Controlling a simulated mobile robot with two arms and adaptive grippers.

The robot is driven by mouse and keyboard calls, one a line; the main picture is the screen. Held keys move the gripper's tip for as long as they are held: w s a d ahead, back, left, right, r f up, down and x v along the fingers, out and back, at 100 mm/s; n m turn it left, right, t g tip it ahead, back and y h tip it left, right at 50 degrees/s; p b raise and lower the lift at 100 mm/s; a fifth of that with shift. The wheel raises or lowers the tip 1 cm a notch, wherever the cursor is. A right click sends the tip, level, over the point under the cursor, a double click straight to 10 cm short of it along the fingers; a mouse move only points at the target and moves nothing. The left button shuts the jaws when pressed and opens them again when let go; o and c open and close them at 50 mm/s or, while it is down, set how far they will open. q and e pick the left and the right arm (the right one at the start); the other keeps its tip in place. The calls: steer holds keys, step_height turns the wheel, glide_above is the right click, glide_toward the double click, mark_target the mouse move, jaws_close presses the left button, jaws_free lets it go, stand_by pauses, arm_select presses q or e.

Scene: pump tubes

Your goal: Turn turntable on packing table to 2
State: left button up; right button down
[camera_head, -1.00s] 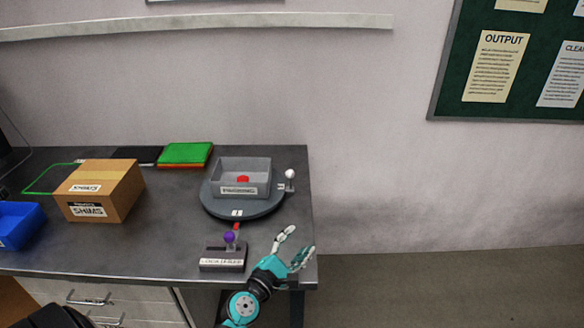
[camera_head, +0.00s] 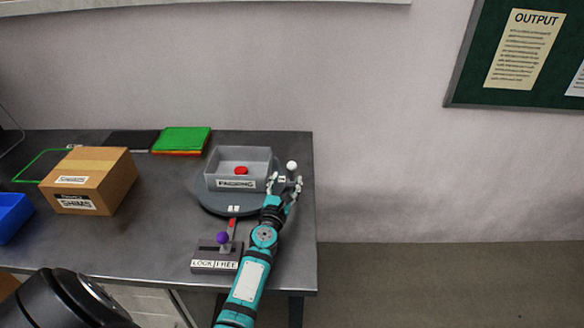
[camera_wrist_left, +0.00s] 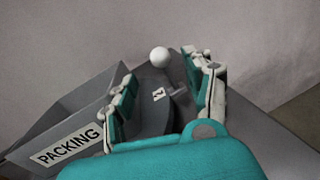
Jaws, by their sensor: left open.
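The turntable (camera_head: 212,203) is a dark grey disc on the packing table (camera_head: 150,235). Its front mark, which seems to read 1, faces a red pointer (camera_head: 232,224). A white ball knob (camera_head: 292,166) stands at its right rim; it also shows in the left wrist view (camera_wrist_left: 159,57), beyond a mark reading 2 (camera_wrist_left: 158,94). My left gripper (camera_head: 284,183) is open at the right rim, its fingers on either side of the line to the knob. In the left wrist view the gripper (camera_wrist_left: 166,80) has the knob ahead between its fingertips; contact cannot be told. My right gripper is not in view.
A grey PACKING bin (camera_head: 260,182) with a red item sits on the turntable. A LOCK/FREE box (camera_head: 215,263) with a purple knob (camera_head: 223,238), on the FREE side, stands in front. A SHIMS carton (camera_head: 95,180), blue bin (camera_head: 12,215) and green stack (camera_head: 181,139) are left.

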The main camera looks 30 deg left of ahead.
mark_target(291, 170)
arm_select(q)
steer(key=b+x, duration=0.1)
steer(key=x, duration=0.5)
steer(key=shift+w+f+b, duration=0.1)
steer(key=shift+w+b, duration=0.1)
steer(key=shift+b, duration=0.15)
steer(key=shift+w+a, duration=0.3)
steer(key=shift+w, duration=0.3)
steer(key=shift+c, duration=0.3)
steer(key=shift+w, duration=0.1)
jaws_close()
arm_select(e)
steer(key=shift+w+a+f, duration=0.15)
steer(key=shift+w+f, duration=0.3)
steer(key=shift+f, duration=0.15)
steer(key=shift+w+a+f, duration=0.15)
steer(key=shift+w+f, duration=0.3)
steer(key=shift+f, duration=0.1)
